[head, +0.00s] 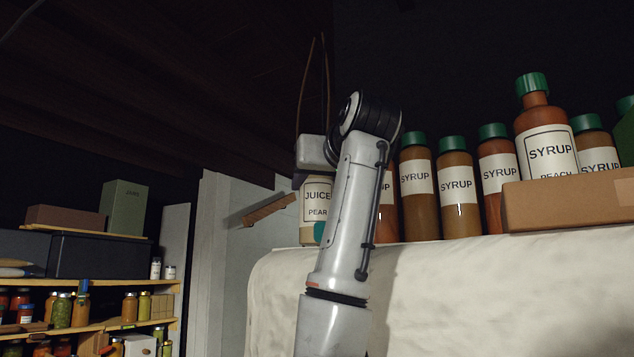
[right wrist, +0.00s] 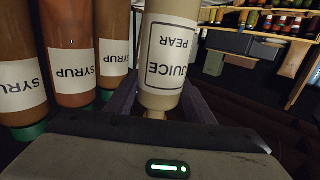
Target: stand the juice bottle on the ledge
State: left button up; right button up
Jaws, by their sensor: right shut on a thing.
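The juice bottle (head: 316,208), pale with a white "JUICE PEAR" label, is upright at the left end of the row of syrup bottles in the head view. My right gripper (head: 314,172) is shut on its upper part. The right wrist view shows the juice bottle (right wrist: 170,60) upside down between the fingers of the right gripper (right wrist: 160,88); its top is hidden. The ledge (head: 430,270) is the pale, rough wall top under the bottles. I cannot tell whether the bottle's base touches it. My left gripper is not in view.
Several syrup bottles (head: 456,190) with green caps stand close to the right of the juice bottle. A cardboard box (head: 570,204) is at the ledge's right. A small teal thing (head: 319,233) shows beside my arm. Shelves with jars (head: 80,325) are at lower left.

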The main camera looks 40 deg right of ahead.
jog(key=shift+f+b, duration=0.3)
jog(key=o, duration=1.3)
jog(key=shift+o, duration=0.2)
jog(key=b+v, duration=0.3)
jog(key=v, duration=0.7)
jog(key=shift+s+a, duration=0.15)
jog(key=shift+s, duration=0.1)
jog(key=shift+w, duration=0.1)
